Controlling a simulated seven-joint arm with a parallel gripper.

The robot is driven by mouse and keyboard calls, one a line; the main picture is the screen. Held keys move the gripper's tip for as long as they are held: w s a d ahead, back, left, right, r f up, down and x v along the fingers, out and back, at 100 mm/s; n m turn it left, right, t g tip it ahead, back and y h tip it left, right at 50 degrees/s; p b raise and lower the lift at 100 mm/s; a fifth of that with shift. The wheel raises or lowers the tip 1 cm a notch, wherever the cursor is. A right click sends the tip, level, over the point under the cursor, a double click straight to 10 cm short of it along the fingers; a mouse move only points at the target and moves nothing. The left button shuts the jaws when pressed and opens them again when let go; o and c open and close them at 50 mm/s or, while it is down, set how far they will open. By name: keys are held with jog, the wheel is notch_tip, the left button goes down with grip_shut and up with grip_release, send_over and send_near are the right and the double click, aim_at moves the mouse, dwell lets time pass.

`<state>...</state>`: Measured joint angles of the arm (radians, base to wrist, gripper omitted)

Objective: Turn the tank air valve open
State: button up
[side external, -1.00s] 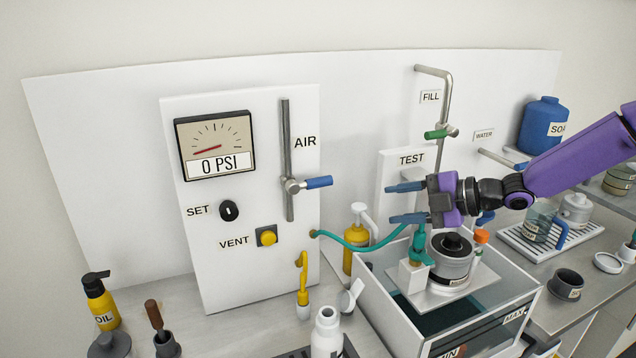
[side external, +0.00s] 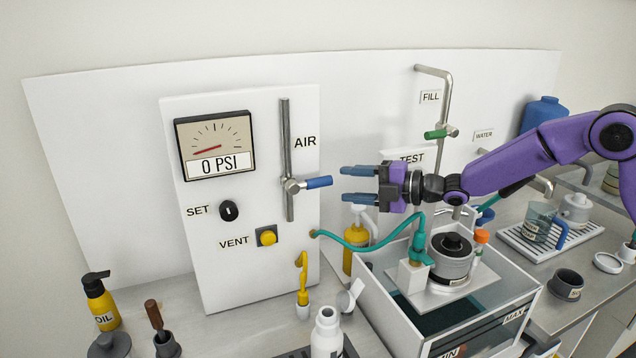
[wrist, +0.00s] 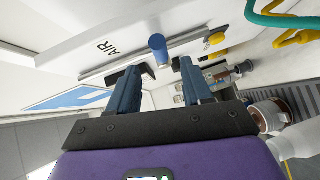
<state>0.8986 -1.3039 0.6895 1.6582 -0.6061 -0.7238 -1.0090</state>
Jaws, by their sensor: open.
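The tank air valve is a blue-tipped lever (side external: 318,182) on a vertical metal pipe (side external: 287,150) beside the AIR label, on the white panel. The lever sticks out to the right of the pipe. My gripper (side external: 345,184) is open and empty, just right of the lever's tip and apart from it, its fingers pointing left at the panel. In the wrist view the blue lever end (wrist: 157,42) shows beyond and between the open fingers (wrist: 160,80). The gauge (side external: 216,146) reads 0 PSI.
A yellow VENT button (side external: 267,236) and black SET knob (side external: 229,210) are on the panel. A teal hose (side external: 350,244) runs below my gripper to the clear tank (side external: 400,315). A yellow pump bottle (side external: 352,262) stands below. The space between gripper and lever is clear.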

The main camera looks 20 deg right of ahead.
aim_at(326, 183)
jog(key=x, duration=0.8)
jog(key=shift+w, duration=0.15)
grip_shut()
